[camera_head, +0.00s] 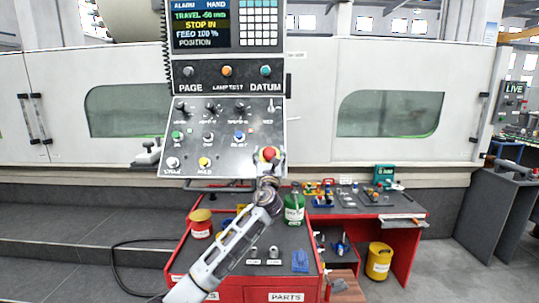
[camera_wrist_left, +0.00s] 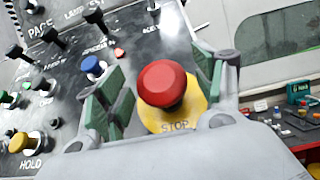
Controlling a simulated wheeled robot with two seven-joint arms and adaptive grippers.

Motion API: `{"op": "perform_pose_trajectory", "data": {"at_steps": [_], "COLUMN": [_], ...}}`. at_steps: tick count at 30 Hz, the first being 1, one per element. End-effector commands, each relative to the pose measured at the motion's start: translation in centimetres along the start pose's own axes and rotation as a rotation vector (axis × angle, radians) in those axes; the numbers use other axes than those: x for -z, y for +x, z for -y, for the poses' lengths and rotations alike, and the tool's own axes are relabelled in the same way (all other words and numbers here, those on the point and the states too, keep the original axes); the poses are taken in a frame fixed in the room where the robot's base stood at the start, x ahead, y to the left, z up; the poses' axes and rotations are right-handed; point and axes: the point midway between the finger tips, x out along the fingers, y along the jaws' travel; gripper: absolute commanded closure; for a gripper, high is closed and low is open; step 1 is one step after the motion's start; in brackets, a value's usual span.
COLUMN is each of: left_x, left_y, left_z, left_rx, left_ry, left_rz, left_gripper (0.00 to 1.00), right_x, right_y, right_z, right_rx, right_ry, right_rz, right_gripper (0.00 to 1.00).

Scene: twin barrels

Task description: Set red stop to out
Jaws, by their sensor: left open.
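The red stop button (camera_head: 269,153) is a red mushroom head at the lower right of the control panel (camera_head: 225,160). In the left wrist view the red stop button (camera_wrist_left: 162,84) stands on a round yellow plate (camera_wrist_left: 170,122) marked STOP. My left gripper (camera_head: 268,165) is in front of it. In the wrist view the green-padded fingers of my left gripper (camera_wrist_left: 160,98) are open, one on each side of the red head, with gaps visible. The screen (camera_head: 200,28) reads STOP IN. My right gripper is not in view.
A yellow HOLD button (camera_wrist_left: 18,142) and a blue button (camera_wrist_left: 93,66) are left of the stop on the panel. A red workbench (camera_head: 385,209) is to the right.

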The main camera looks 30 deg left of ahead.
Motion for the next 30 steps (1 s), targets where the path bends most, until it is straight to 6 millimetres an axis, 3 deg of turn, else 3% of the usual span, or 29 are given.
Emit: {"op": "perform_pose_trajectory", "data": {"at_steps": [30], "left_x": [0.0], "left_y": [-10.0], "left_z": [0.1], "left_rx": [0.002], "left_ry": [0.0], "left_rz": [0.0], "left_gripper": [0.31], "right_x": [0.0], "right_y": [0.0], "right_z": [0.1], "right_rx": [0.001], "right_ry": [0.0], "right_rz": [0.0], "right_gripper": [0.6]}}
